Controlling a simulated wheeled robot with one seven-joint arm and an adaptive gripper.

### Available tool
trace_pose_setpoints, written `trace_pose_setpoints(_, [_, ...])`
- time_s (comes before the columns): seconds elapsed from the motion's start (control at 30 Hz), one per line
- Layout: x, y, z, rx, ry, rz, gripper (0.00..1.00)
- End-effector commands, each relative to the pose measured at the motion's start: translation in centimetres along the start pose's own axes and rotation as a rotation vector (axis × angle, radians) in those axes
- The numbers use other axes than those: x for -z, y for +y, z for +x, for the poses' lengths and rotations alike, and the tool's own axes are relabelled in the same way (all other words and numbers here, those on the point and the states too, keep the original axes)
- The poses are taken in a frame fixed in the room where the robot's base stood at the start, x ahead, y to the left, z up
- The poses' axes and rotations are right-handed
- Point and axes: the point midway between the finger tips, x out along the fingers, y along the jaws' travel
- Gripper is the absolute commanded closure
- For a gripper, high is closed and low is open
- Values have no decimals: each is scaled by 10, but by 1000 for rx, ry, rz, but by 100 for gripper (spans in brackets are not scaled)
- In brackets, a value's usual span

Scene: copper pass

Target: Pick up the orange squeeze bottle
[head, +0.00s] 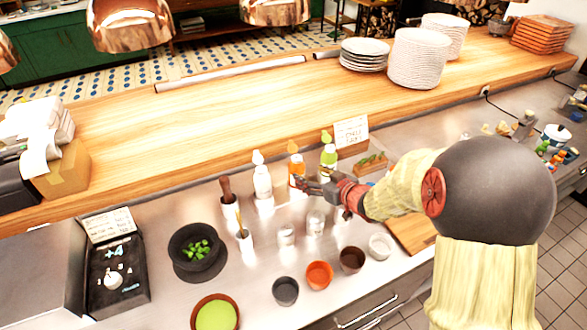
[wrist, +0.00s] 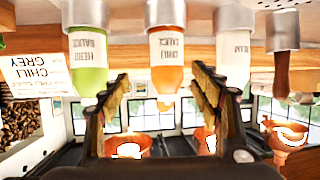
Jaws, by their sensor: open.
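The orange squeeze bottle (head: 296,168) stands upright on the steel counter, between a white bottle (head: 262,182) and a green bottle (head: 328,158). In the wrist view, which is upside down, the orange bottle (wrist: 166,75) has a white chili label and sits centred between my two fingers. My gripper (head: 306,184) is open and empty, reaching in from the right at the bottle's near side. The wrist view shows the gripper (wrist: 160,76) with its fingertips spread wide.
The green bottle (wrist: 88,60) and white bottle (wrist: 234,55) flank the fingers closely. A pestle in a holder (head: 228,200) stands left. Small cups, an orange bowl (head: 319,274) and a dark mortar (head: 195,248) are nearer. A raised wooden ledge (head: 200,130) runs behind.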

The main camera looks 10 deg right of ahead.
Motion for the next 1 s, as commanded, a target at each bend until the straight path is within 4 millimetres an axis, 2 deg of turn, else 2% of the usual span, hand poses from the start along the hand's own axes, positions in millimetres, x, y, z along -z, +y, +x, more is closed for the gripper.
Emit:
trace_pose_setpoints(0.37, [-2, -6, 34, 17, 10, 3, 37])
trace_pose_setpoints(0.7, [1, -12, 76, 15, 8, 4, 37])
trace_pose_setpoints(1.0, [3, -11, 79, 13, 9, 4, 37])
